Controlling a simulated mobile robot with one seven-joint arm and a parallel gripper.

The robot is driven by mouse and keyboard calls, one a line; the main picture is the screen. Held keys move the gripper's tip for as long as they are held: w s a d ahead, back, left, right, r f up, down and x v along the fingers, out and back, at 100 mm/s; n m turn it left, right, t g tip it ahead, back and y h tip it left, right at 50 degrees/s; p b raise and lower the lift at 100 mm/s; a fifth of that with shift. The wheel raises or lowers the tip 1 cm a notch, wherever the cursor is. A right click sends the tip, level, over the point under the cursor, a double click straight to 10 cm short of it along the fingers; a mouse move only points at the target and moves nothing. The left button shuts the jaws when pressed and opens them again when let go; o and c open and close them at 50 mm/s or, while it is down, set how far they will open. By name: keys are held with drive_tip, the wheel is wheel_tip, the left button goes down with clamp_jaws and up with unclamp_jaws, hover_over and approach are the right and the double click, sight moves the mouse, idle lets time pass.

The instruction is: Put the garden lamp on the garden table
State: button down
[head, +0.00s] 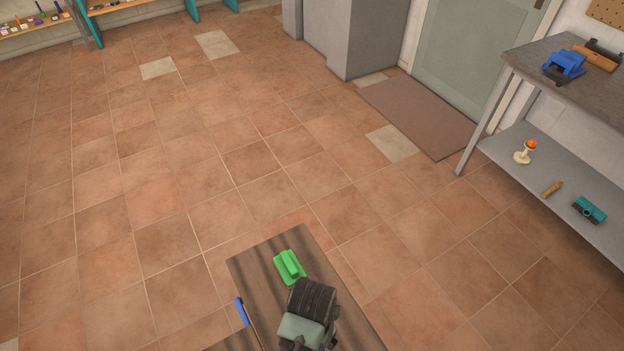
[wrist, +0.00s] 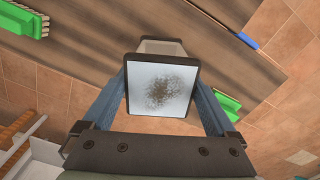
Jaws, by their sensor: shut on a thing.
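The garden lamp (wrist: 160,88) shows in the wrist view as a dark-framed square with a pale, dark-speckled face. A pale part of it shows behind the frame. My gripper (wrist: 161,72) is shut on it, one blue-grey finger on each side. The wooden garden table (head: 250,275) is at the bottom of the head view, and its brown top (wrist: 205,28) lies behind the lamp in the wrist view. In the head view my dark wrist is over the table and hides the lamp. Whether the lamp touches the table cannot be told.
A green brush (head: 290,266) lies on the table beside my wrist. A blue object (head: 241,312) is at the table's left edge. A grey workbench (head: 575,90) with a lower shelf stands right. The tiled floor (head: 150,190) is largely clear; a brown mat (head: 420,115) lies by the door.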

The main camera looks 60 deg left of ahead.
drive_tip(key=shift+f, duration=1.85)
drive_tip(key=shift+f, duration=0.2)
unclamp_jaws()
drive_tip(key=shift+r, duration=0.15)
